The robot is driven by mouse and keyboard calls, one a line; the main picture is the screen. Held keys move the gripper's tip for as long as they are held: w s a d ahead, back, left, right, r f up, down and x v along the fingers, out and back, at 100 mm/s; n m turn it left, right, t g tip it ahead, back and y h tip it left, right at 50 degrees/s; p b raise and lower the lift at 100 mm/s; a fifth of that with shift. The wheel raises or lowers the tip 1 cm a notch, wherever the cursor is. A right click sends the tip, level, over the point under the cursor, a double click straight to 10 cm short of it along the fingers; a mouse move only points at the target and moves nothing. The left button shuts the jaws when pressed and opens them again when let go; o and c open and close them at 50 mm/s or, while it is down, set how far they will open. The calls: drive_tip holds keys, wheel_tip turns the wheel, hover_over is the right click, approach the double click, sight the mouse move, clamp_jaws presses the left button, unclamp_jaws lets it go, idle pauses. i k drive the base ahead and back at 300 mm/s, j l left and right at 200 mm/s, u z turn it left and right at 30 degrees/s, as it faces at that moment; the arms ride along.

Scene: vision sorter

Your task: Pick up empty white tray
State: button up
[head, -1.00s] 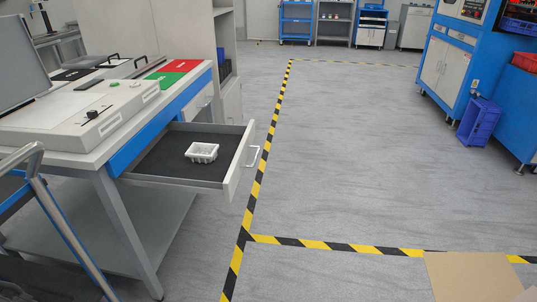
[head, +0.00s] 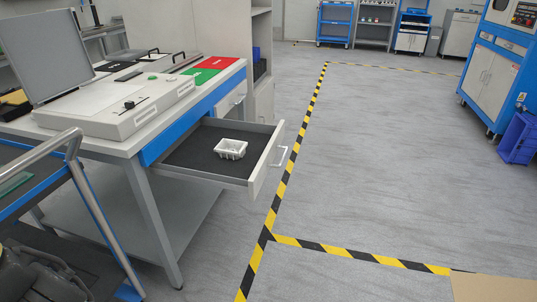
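A small white tray (head: 230,149) sits in the open drawer (head: 195,158) of the workbench, upright on the dark drawer lining. No contents can be made out in the tray at this size. The drawer is pulled out to the right, with its handle (head: 282,156) on the front panel. My gripper cannot be made out in the head view. A dark mechanical shape is at the bottom left corner, and I cannot tell what it is.
The workbench (head: 110,143) carries a grey-white device with a raised panel, plus red and green mats (head: 201,75). A cart with a metal rail (head: 100,225) stands at front left. Grey floor (head: 390,170) with yellow-black tape is clear to the right of the drawer.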

sight(234, 149)
drive_tip(key=i+j+z, duration=0.15)
drive_tip(key=z, duration=0.35)
drive_tip(key=i+j+z, duration=0.1)
drive_tip(key=j+z, duration=0.35)
